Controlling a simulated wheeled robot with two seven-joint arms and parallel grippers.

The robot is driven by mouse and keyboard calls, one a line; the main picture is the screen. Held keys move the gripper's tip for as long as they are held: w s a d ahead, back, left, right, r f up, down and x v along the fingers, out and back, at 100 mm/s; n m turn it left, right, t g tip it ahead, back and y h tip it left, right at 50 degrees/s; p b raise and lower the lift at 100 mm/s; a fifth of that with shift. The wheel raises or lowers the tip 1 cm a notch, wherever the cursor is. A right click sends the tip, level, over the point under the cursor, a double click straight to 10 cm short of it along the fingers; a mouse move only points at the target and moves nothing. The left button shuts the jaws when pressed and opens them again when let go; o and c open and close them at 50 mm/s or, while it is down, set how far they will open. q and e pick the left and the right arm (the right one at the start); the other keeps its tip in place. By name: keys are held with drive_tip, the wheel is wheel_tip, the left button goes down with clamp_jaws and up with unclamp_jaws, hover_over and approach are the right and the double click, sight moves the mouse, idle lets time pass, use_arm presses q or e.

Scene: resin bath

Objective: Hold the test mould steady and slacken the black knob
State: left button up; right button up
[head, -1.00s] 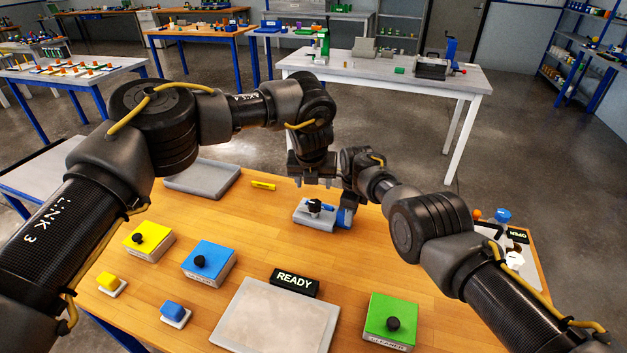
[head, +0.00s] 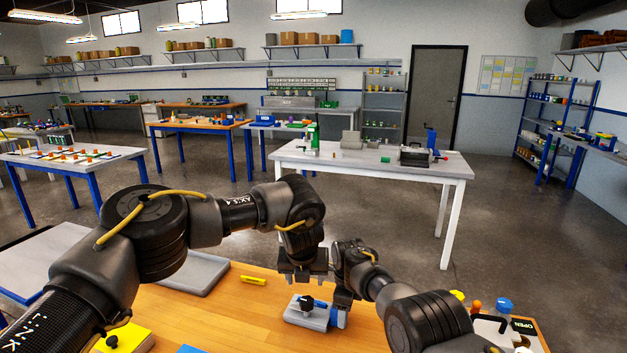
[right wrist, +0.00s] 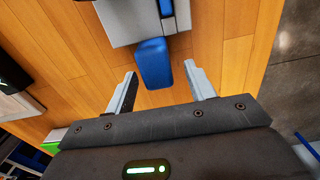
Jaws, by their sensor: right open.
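The test mould (head: 297,317) is a grey block lying on the wooden bench. The black knob (head: 306,303) stands on its top. A blue handle (right wrist: 153,66) sticks out from the mould's side in the right wrist view. My right gripper (right wrist: 161,88) is open, with a finger on each side of the handle's end and a visible gap to both. My left gripper (head: 303,279) hangs just behind and above the mould, apart from the knob. Its fingers point down, but their gap is too dark to judge.
A grey tray (head: 204,276) and a yellow marker-like piece (head: 253,280) lie left of the mould. A yellow block (head: 133,337) is at the lower left. A black OPEN sign (head: 524,327) and a blue-capped item (head: 504,305) stand at the right. A white-legged table (head: 375,168) stands beyond.

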wheel_tip(320, 180, up, 7)
drive_tip(key=shift+f, duration=0.1)
drive_tip(key=shift+a+r, duration=0.2)
drive_tip(key=shift+r, duration=0.45)
wheel_tip(320, 180, down, 7)
drive_tip(key=shift+d+f, duration=0.1)
drive_tip(key=shift+d, duration=0.05)
drive_tip(key=shift+f, duration=0.5)
